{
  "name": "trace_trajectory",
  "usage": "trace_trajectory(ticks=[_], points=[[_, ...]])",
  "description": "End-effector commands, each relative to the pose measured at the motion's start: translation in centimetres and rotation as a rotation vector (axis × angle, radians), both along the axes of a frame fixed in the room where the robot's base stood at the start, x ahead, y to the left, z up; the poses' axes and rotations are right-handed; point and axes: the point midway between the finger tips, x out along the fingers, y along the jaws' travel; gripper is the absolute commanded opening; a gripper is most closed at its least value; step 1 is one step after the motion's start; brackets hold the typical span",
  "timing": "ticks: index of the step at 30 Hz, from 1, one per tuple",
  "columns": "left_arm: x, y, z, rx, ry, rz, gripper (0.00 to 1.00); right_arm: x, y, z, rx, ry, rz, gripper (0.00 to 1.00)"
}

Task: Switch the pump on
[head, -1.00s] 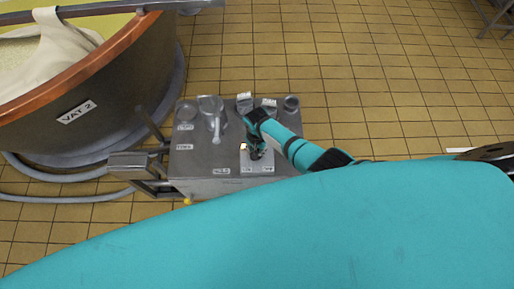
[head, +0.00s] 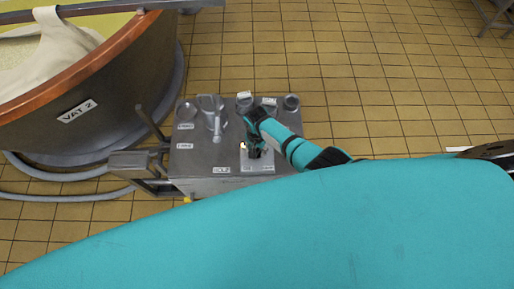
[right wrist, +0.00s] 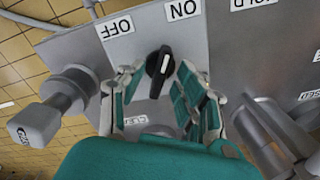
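A black rotary knob (right wrist: 158,72) with a white line sits on a grey plate in the right wrist view. An OFF label (right wrist: 115,27) is up-left of it and an ON label (right wrist: 183,9) above it, slightly right. The knob's marked end points upward, tilted a little right, nearer ON than OFF. My right gripper (right wrist: 157,82) has its fingers on either side of the knob, with small gaps seeming to show; contact is hard to judge. In the head view my right gripper (head: 254,150) is over the metal cabinet (head: 195,160) and hides the knob. My left gripper is not in view.
Other fittings stand on the cabinet close by, including a lever handle (head: 213,118) and a grey-capped fitting (right wrist: 45,120) beside my right gripper. Copper VAT 2 (head: 125,40) stands at left with hoses on the floor.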

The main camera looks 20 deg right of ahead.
Motion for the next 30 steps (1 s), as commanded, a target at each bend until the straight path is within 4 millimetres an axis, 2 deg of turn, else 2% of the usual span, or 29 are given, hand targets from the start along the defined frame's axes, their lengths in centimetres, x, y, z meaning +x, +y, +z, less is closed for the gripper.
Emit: trace_trajectory(ticks=[6, 11, 16, 27, 30], points=[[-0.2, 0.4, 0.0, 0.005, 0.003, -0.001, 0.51, 0.0, 0.0, 0.1, -0.001, -0.001, 0.001, 0.35], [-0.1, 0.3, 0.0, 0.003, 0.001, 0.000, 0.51, 0.0, 0.0, 1.0, 0.001, -0.001, 0.001, 0.35], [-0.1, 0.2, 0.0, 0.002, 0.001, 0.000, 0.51, 0.0, -0.1, 3.3, -0.001, -0.004, 0.001, 0.35], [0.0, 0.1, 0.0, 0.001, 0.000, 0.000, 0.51, 0.1, 0.0, 10.1, 0.001, -0.004, 0.000, 0.35], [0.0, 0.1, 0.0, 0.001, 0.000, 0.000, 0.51, 0.0, 0.0, 11.2, 0.000, -0.001, 0.001, 0.35]])
